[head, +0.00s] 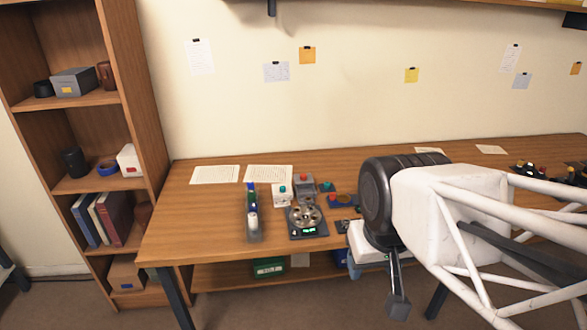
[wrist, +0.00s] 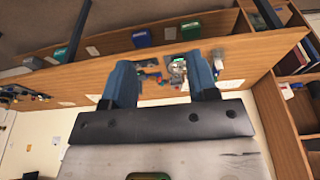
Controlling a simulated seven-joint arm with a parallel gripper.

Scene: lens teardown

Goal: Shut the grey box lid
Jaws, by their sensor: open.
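A grey box (head: 74,81) with a yellow label sits on the upper shelf of the bookcase at the left in the head view. Its top looks flat, but I cannot tell how its lid stands. My gripper (wrist: 159,66) is open in the wrist view, with two blue-grey fingers apart and nothing held between them. It is well away from the shelf box, over on the table's side. In the head view my arm covers the right part of the table.
The bookcase (head: 140,100) stands left. The table's left end is clear.

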